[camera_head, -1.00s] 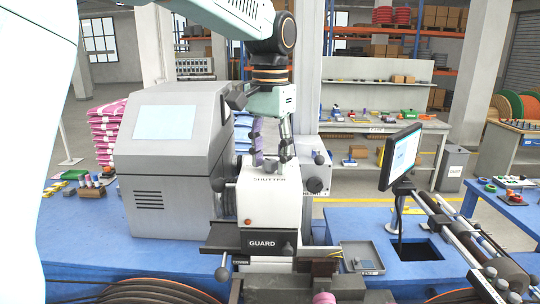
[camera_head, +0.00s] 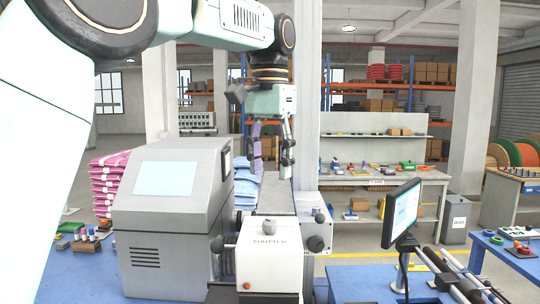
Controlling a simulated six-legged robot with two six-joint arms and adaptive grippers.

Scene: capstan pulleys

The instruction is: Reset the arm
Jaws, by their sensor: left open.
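My left arm comes in from the left and bends over the top of the picture. My left gripper (camera_head: 270,165) hangs from it, pointing down, with its fingers apart and nothing between them. It is above the white machine block marked SHUTTER (camera_head: 268,255), and a gap shows between the fingertips and the block. The grey machine housing (camera_head: 165,205) stands to the left of the gripper. My right gripper is not in view.
A monitor (camera_head: 402,212) on a stand is at the right of the blue bench (camera_head: 350,285). Small coloured parts (camera_head: 85,240) lie on the bench at the left. Behind are pink sacks (camera_head: 105,180), a grey workbench (camera_head: 440,178) and a bin (camera_head: 456,219). The space around the gripper is open.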

